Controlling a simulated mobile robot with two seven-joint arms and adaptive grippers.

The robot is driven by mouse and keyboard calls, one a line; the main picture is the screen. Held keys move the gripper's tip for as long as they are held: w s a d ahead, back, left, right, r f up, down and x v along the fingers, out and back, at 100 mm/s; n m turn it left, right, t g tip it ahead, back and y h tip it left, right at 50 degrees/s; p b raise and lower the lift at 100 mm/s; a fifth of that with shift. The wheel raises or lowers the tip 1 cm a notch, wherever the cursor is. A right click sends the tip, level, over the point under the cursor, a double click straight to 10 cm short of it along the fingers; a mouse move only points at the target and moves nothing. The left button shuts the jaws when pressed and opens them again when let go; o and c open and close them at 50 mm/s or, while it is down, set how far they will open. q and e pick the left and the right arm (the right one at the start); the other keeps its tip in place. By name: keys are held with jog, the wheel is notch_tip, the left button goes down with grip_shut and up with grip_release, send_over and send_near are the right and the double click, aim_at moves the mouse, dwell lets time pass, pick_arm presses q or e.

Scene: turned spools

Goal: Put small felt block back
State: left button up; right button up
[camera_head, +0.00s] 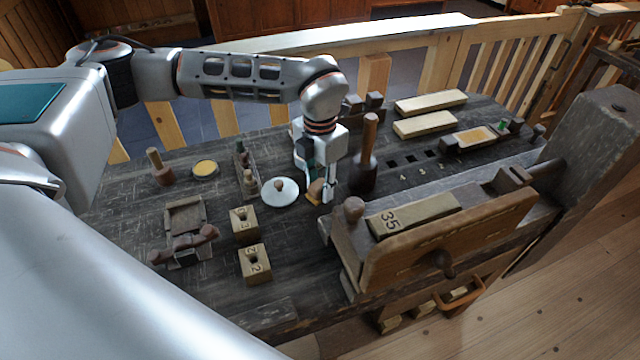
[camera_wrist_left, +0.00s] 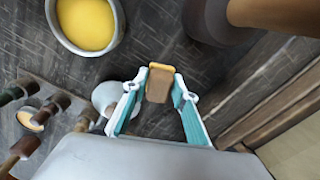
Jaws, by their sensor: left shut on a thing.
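The small felt block (camera_head: 315,188) is tan-brown with a yellow layer along one side. My left gripper (camera_head: 322,194) is shut on it, low over the middle of the bench. In the left wrist view the block (camera_wrist_left: 160,84) sits between the two fingertips (camera_wrist_left: 158,92). I cannot tell whether the block touches the bench top. The gripper is just right of a white knobbed lid (camera_head: 280,192) and left of an upright mallet (camera_head: 366,165). My right gripper is not in view.
A dish with yellow contents (camera_head: 206,169) and a tool rack (camera_head: 246,170) stand to the left. Numbered wooden blocks (camera_head: 254,264) lie nearer. A vise holding a board (camera_head: 425,213) fills the front right. Pale boards (camera_head: 425,124) lie at the back right.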

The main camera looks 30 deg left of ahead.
aim_at(320, 183)
pick_arm(q)
jog(key=shift+f, duration=0.1)
jog(key=o, duration=1)
notch_tip(320, 183, up, 12)
jog(key=shift+r, duration=0.15)
